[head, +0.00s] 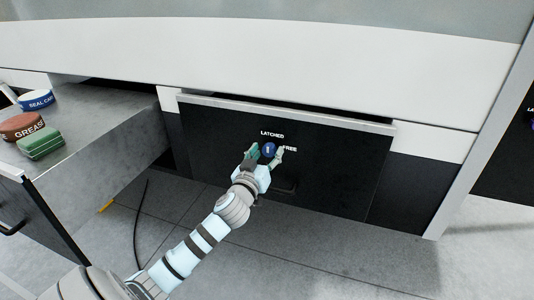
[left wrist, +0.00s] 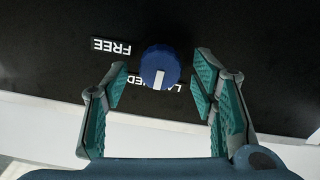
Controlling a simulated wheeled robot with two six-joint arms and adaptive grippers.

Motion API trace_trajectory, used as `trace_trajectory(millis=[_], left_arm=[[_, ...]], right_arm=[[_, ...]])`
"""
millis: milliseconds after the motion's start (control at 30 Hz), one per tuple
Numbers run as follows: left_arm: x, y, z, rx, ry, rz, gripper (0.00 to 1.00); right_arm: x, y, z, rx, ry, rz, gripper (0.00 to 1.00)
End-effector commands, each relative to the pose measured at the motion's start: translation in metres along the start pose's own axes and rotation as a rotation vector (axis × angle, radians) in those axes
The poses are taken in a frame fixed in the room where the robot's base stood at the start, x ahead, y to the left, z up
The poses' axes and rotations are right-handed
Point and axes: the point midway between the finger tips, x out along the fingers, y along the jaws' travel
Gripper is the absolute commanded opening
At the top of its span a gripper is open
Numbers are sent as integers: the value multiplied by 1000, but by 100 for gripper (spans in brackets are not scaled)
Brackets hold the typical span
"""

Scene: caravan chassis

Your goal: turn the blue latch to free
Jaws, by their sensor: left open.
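The blue latch (head: 268,149) is a round knob on a black panel, with the word LATCHED above it and FREE to its right. It also shows in the left wrist view (left wrist: 160,62), where the picture is upside down. Its white mark points toward the LATCHED label, which the knob partly covers there. My left gripper (head: 265,154) is open, with one green-padded finger on each side of the knob. In the left wrist view gaps show between the knob and both fingers (left wrist: 162,85). My right gripper is out of view.
The black panel (head: 335,165) has a dark handle (head: 284,187) below the latch. A black cable lies on the floor.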

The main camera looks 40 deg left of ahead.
Motion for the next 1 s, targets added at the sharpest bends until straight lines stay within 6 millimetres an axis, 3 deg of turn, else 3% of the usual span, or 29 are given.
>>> trace_trajectory(millis=[333, 633, 1000], left_arm=[[7, 0, 1, -1, -2, 0, 51], [7, 0, 0, 0, -1, 0, 4], [7, 1, 0, 54, -1, 0, 4]], right_arm=[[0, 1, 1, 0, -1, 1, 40], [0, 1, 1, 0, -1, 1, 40], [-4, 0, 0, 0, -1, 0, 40]])
